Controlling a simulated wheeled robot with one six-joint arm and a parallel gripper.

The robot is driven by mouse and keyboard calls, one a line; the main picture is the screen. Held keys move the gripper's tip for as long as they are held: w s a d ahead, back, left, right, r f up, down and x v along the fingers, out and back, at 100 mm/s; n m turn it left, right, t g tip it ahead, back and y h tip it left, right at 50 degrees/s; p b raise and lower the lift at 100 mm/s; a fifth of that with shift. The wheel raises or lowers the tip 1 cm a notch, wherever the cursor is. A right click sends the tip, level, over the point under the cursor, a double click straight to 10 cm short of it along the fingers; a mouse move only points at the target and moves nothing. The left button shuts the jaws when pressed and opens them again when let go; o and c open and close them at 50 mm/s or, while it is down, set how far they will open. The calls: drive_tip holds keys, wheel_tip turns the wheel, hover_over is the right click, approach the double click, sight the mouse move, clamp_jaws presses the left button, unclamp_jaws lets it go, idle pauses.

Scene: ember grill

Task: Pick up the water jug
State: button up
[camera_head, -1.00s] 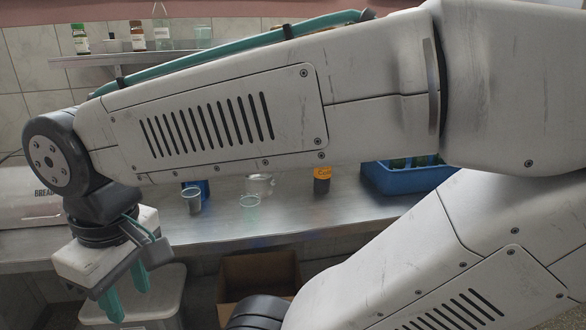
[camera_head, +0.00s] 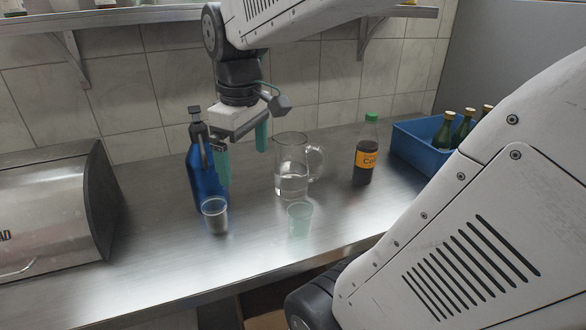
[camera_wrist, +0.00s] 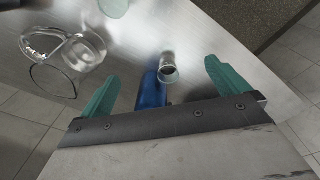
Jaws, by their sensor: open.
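The water jug (camera_head: 291,168) is clear glass with a side handle and some clear liquid low inside. It stands upright on the steel counter. In the wrist view the jug (camera_wrist: 88,52) is at the upper left, outside the left finger. My gripper (camera_head: 243,168) points down with its two teal fingers apart and nothing held between them. In the head view it is left of the jug, near the blue bottle (camera_head: 203,175).
A greenish glass (camera_head: 299,220) stands in front of the jug. A cola bottle (camera_head: 365,160) and a blue crate of bottles (camera_head: 412,153) are to the right. A bread box (camera_head: 50,218) is at left.

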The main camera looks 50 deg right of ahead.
drive_tip(key=w+d+n, duration=0.1)
drive_tip(key=w+d, duration=0.3)
drive_tip(key=d, duration=0.7)
drive_tip(key=n, duration=0.2)
approach(300, 167)
drive_tip(key=w+d, duration=0.3)
drive_tip(key=shift+g, duration=0.4)
drive_tip(key=f, duration=0.6)
drive_tip(key=shift+w+a, duration=0.25)
drive_tip(key=shift+w, duration=0.05)
drive_tip(key=shift+r, duration=0.1)
drive_tip(key=c, duration=1.8)
drive_tip(key=shift+c, duration=1.4)
drive_tip(key=shift+r, duration=0.2)
